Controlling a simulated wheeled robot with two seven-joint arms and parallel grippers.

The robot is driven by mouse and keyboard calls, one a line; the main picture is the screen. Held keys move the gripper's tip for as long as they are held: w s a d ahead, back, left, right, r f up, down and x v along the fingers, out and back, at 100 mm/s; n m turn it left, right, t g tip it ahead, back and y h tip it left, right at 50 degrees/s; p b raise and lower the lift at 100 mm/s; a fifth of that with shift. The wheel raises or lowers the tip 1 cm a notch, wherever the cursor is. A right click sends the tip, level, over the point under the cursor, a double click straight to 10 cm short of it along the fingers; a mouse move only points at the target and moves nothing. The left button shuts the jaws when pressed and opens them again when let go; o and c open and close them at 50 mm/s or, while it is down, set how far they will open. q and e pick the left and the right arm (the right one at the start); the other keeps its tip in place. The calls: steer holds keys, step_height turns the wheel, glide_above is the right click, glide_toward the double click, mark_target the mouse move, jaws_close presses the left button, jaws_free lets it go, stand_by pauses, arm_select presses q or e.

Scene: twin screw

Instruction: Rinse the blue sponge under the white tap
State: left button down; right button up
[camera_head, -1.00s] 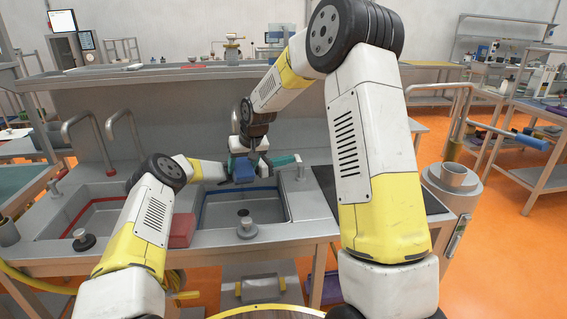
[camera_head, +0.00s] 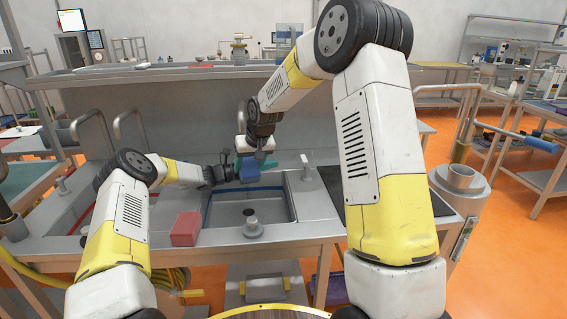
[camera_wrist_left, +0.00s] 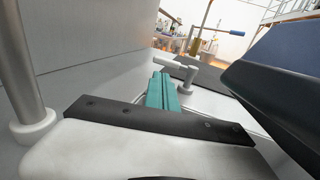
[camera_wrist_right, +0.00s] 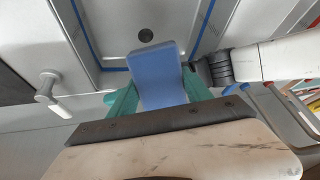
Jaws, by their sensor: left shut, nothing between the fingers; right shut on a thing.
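The blue sponge (camera_head: 249,174) is held near the back edge of the blue-rimmed basin (camera_head: 205,208). My right gripper (camera_wrist_right: 158,95) is shut on it, with teal fingers at its sides in the right wrist view. My left gripper (camera_head: 236,168) is beside and partly behind the sponge; in the left wrist view its teal fingers (camera_wrist_left: 160,92) are together and empty. They point toward a white lever handle (camera_wrist_left: 176,66), which stands right of the basin in the head view (camera_head: 307,166). A curved metal spout (camera_head: 130,135) stands at the back left. I see no water.
A red block (camera_head: 186,229) sits on the counter left of the basin. A round metal knob (camera_head: 252,228) stands at the basin's front edge. A dark panel (camera_head: 335,185) lies to the right. A back wall (camera_head: 180,105) rises behind the counter.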

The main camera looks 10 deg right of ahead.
mark_target(261, 176)
arm_select(q)
steer(key=shift+v, duration=1.3)
arm_select(e)
steer(key=shift+s+d, duration=0.65)
steer(key=shift+s, duration=0.55)
steer(key=shift+s+d, duration=0.6)
steer(key=shift+s, duration=0.55)
steer(key=shift+s+d, duration=0.65)
steer(key=shift+s, duration=0.55)
steer(key=shift+r, duration=0.1)
steer(key=s+d+r, duration=0.2)
steer(key=s+r, duration=0.1)
steer(key=s, duration=0.1)
steer(key=shift+s+d+r, duration=0.2)
steer(key=shift+r, duration=0.2)
